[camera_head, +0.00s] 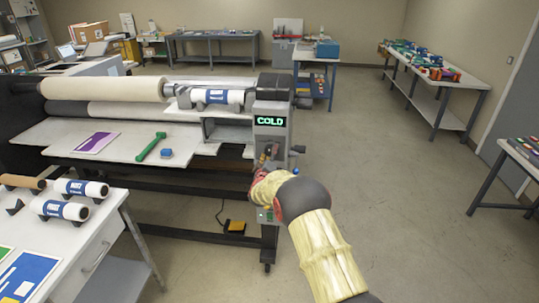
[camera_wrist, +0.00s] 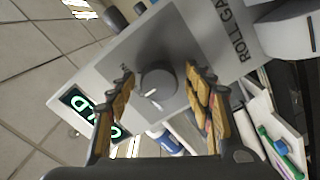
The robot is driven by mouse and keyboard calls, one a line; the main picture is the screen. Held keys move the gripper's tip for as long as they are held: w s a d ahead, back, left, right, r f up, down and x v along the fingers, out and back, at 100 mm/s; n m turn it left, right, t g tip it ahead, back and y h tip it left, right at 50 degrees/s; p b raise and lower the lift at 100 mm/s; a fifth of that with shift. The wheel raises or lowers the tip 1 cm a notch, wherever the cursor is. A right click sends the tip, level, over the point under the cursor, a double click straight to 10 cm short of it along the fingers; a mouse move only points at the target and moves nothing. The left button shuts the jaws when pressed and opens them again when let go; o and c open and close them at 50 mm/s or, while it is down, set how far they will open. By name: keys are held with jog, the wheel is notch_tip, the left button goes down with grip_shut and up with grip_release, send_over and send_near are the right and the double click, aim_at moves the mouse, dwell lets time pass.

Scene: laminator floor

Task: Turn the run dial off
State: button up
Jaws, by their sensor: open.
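The laminator's control panel (camera_head: 270,122) stands at the right end of the machine, and its green display (camera_head: 270,121) reads COLD. In the wrist view a round grey dial (camera_wrist: 157,88) with a white pointer mark sits on the grey panel face (camera_wrist: 215,30). Its own label is mostly hidden by a finger; ROLL GAP lettering shows farther right. My gripper (camera_wrist: 159,80) is open, with one padded finger on each side of the dial. I cannot tell whether the fingers touch it. In the head view my gripper (camera_head: 267,156) is at the panel, and my arm hides the dial.
The laminator bed (camera_head: 110,140) holds a green-handled tool (camera_head: 150,147), a purple sheet (camera_head: 97,143) and a small blue item (camera_head: 166,153). A table with white rolls (camera_head: 62,209) stands at front left. A yellow pedal (camera_head: 234,226) lies on the floor.

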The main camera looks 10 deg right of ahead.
jog(key=shift+s, duration=0.1)
jog(key=v, duration=1.1)
jog(key=shift+s, duration=0.35)
jog(key=shift+a, duration=0.15)
